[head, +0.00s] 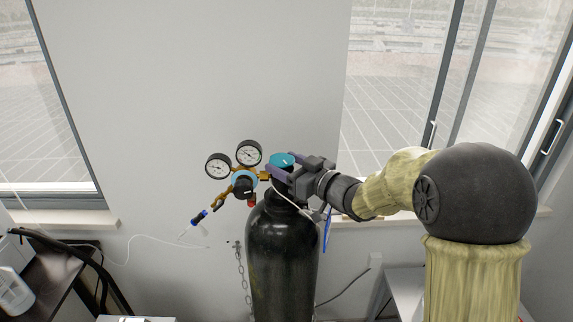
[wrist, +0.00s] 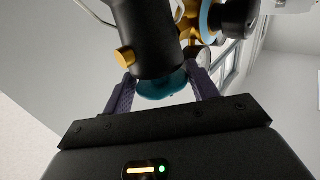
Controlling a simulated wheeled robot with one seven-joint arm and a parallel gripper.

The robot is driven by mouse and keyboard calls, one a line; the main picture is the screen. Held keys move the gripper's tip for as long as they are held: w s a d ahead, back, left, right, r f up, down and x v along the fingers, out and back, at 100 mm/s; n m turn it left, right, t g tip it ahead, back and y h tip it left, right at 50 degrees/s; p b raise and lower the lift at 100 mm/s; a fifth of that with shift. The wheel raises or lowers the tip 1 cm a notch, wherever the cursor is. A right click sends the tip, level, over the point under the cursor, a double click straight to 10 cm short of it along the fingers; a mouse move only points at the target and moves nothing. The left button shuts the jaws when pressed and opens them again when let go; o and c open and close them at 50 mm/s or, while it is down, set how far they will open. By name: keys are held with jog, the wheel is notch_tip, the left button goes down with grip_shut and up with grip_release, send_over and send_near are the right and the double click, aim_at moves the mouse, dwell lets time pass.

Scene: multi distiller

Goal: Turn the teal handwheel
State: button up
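The teal handwheel (head: 281,159) sits on top of the black gas cylinder's (head: 282,255) valve, beside the regulator. My gripper (head: 279,173) reaches in from the right at the height of the handwheel. In the wrist view, the handwheel (wrist: 163,86) lies between the two purple fingers of my gripper (wrist: 160,80), partly hidden by a dark cylindrical part (wrist: 150,40). The fingers stand apart on either side of the wheel. A small gap shows at the left finger; the right finger is very close to the wheel, and contact there is unclear.
Two round gauges (head: 218,166) and (head: 248,153) and a regulator with a black knob (head: 243,188) stand left of the handwheel. The wall (head: 200,80) is behind. A chain (head: 241,270) hangs beside the cylinder.

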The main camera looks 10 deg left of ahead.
jog(key=shift+f+t+b, duration=0.1)
jog(key=shift+t+b, duration=0.2)
jog(key=shift+b, duration=0.35)
jog(key=shift+s+a+m+t+h+b, duration=0.1)
jog(key=shift+s+m+t+h+b, duration=0.05)
jog(key=shift+m+t+h+b, duration=0.65)
jog(key=m+t+h+b, duration=0.2)
jog(key=b, duration=0.4)
jog(key=shift+t, duration=0.3)
jog(key=shift+s+a+r+m+t+h+b, duration=0.1)
jog(key=shift+r+m+t+h+b, duration=0.2)
jog(key=shift+m+h+b, duration=0.5)
jog(key=o, duration=0.9)
jog(key=shift+f+n, duration=0.1)
jog(key=shift+n, duration=0.2)
jog(key=p, duration=0.2)
jog(key=n+g+y+p, duration=0.1)
jog(key=p, duration=0.1)
jog(key=shift+w+r+y, duration=0.2)
jog(key=shift+y, duration=0.1)
jog(key=shift+n+g+y+p, duration=0.4)
jog(key=shift+y+p, duration=0.1)
jog(key=shift+p, duration=0.35)
